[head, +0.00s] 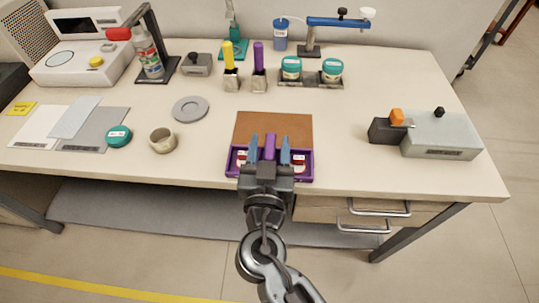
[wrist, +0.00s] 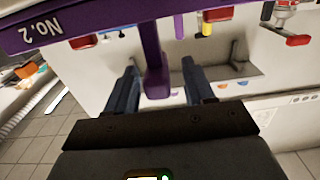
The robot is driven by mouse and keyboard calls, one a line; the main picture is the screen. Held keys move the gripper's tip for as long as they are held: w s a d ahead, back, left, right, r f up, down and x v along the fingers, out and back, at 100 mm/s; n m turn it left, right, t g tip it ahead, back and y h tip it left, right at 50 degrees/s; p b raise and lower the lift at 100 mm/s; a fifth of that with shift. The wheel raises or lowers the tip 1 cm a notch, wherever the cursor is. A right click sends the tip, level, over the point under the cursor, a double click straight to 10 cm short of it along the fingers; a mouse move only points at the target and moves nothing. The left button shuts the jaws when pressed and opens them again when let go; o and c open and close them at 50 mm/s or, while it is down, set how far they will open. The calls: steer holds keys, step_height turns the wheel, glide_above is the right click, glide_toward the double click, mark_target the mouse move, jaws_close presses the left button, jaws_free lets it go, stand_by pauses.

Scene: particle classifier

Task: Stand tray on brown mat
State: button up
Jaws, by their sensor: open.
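The brown mat (head: 290,122) lies flat near the table's front edge. The purple tray (head: 308,168) shows at the mat's near side and hides its near edge; I cannot tell whether it rests on the mat. It holds small red and white items (head: 299,158). Its raised purple handle (head: 269,147) stands between the two blue fingers of my gripper (head: 270,146). In the wrist view the handle (wrist: 155,78) is between the open fingers (wrist: 160,85), with gaps on both sides. A tray wall marked "No.2" (wrist: 75,22) shows at upper left.
A grey ring (head: 191,109), a beige cup (head: 163,141) and a teal lid (head: 118,136) lie left of the mat. A rack with two teal-lidded jars (head: 312,79) stands behind it. A grey box (head: 440,137) is at right. The table between mat and box is clear.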

steer(key=shift+w, duration=0.45)
jaws_close()
stand_by(0.5)
